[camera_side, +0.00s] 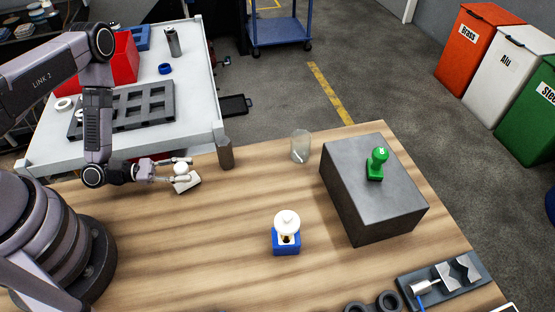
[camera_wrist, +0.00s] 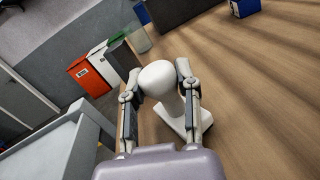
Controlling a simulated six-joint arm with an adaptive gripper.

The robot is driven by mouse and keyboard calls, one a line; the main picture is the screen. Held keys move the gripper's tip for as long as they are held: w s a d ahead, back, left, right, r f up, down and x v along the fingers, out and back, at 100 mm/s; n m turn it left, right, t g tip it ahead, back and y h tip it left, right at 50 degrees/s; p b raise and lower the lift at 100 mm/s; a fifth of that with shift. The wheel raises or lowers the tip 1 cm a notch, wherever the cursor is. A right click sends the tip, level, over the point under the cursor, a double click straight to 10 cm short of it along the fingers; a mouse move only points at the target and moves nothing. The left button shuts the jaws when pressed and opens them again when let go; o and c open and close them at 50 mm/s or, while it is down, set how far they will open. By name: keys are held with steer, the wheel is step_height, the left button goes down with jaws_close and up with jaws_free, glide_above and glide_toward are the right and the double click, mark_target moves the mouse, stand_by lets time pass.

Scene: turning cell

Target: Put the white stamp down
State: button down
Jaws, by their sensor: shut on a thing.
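The white stamp (camera_side: 187,184) has a round knob and a flat rectangular base. It is at the left of the wooden table in the side view. My gripper (camera_side: 182,168) is shut on it, one finger on each side of its knob and neck. In the wrist view the stamp (camera_wrist: 162,80) sits between the two fingers of my gripper (camera_wrist: 157,85), its base leaning to the lower right. The stamp looks tilted in the side view. I cannot tell whether its base touches the wood.
A dark cylinder (camera_side: 226,153) stands close to the right of the stamp, with a glass jar (camera_side: 300,146) beyond. A blue-based item with a white top (camera_side: 286,240) stands mid-table. Wood between is clear.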

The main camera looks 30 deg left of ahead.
steer(key=shift+f, duration=0.15)
steer(key=c, duration=0.8)
jaws_free()
